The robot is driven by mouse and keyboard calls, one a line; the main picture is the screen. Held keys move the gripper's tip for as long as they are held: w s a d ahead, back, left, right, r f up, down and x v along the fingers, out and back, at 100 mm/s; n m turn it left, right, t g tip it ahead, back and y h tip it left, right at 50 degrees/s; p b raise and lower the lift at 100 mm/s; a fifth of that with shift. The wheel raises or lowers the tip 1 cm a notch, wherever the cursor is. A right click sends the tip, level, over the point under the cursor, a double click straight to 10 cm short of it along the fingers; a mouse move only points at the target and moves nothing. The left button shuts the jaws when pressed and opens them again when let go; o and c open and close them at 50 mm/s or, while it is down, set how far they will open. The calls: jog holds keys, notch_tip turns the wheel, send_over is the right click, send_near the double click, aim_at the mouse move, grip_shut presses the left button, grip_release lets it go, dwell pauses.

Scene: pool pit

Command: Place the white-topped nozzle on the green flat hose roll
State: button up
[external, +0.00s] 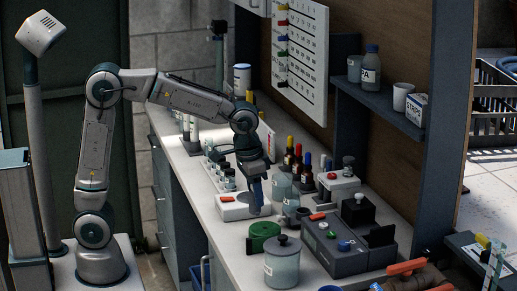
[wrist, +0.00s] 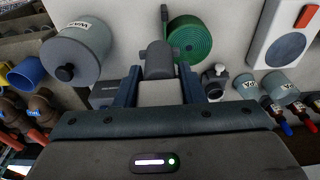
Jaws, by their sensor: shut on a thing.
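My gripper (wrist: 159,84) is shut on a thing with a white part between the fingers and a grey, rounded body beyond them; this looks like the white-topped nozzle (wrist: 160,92). The green flat hose roll (wrist: 190,38) lies flat on the bench, just beyond the held thing and slightly right in the wrist view. In the external view my gripper (external: 255,196) points down over the bench, behind the green roll (external: 264,232). The held thing cannot be made out there. In the wrist view, the grey body overlaps the roll's lower left edge; their gap in height cannot be told.
A lidded grey jar (external: 282,262) stands in front of the roll. A grey box with buttons (external: 343,247) is to its right. A white device with an orange part (external: 239,206) lies behind, beside my gripper. Several bottles and jars (external: 283,184) crowd the bench to the right of the gripper.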

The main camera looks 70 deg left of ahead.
jog(key=shift+w+a+f+p, duration=0.25)
jog(key=shift+w+a+f, duration=0.5)
jog(key=shift+f, duration=0.55)
jog(key=shift+w+a+f+p, duration=0.2)
jog(key=shift+w+a+f, duration=0.2)
jog(key=shift+a+f, duration=0.75)
jog(key=shift+w+a+f+p, duration=0.25)
jog(key=shift+w+a+f, duration=0.4)
jog(key=shift+f, duration=0.75)
jog(key=shift+f, duration=0.2)
jog(key=o, duration=1.1)
jog(key=shift+o, duration=0.2)
